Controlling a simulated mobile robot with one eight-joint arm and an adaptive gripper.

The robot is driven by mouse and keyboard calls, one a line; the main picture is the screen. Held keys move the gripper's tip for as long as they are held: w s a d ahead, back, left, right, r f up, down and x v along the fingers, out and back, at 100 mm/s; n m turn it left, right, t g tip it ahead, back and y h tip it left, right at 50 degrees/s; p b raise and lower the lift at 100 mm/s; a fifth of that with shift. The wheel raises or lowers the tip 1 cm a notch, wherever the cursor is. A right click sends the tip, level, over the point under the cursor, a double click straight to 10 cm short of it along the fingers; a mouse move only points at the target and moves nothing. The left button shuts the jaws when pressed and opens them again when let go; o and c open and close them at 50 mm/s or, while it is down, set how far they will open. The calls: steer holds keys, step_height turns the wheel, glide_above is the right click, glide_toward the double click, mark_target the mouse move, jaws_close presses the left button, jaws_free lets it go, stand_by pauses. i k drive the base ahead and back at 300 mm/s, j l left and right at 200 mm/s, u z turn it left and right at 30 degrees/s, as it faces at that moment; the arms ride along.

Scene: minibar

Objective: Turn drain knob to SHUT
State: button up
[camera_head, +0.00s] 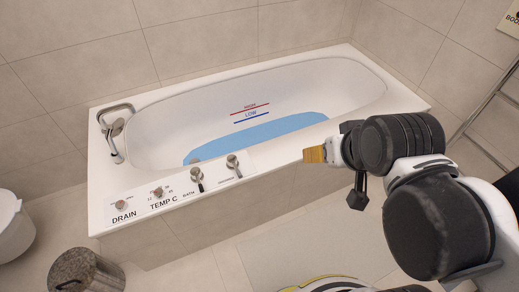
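The drain knob (120,204) is a small round metal knob at the left end of the white panel on the bathtub's near rim, with "DRAIN" printed below it. Its pointer and the small marks around it are too small to read, so its setting cannot be told. My gripper (314,155) is at the right, at the end of my black and white arm, in front of the tub's near edge and well to the right of the knob. Its tan tip points left. The fingers cannot be told apart, and nothing hides the knob.
The bathtub (400,93) holds some blue water. Right of the drain knob are a temperature knob (157,192) and two levers (197,176) (233,162). A faucet (115,130) is at the left end. A bin (88,271) and white basin (14,228) stand left. A rack is at right.

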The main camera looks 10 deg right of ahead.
mark_target(121, 205)
steer(key=u, duration=1.75)
steer(key=i+l+u, duration=0.15)
steer(key=l, duration=0.15)
steer(key=i+l+u, duration=0.15)
steer(key=l, duration=0.15)
steer(key=i+l+u, duration=0.2)
steer(key=l, duration=0.15)
steer(key=l+u, duration=0.15)
steer(key=l, duration=0.15)
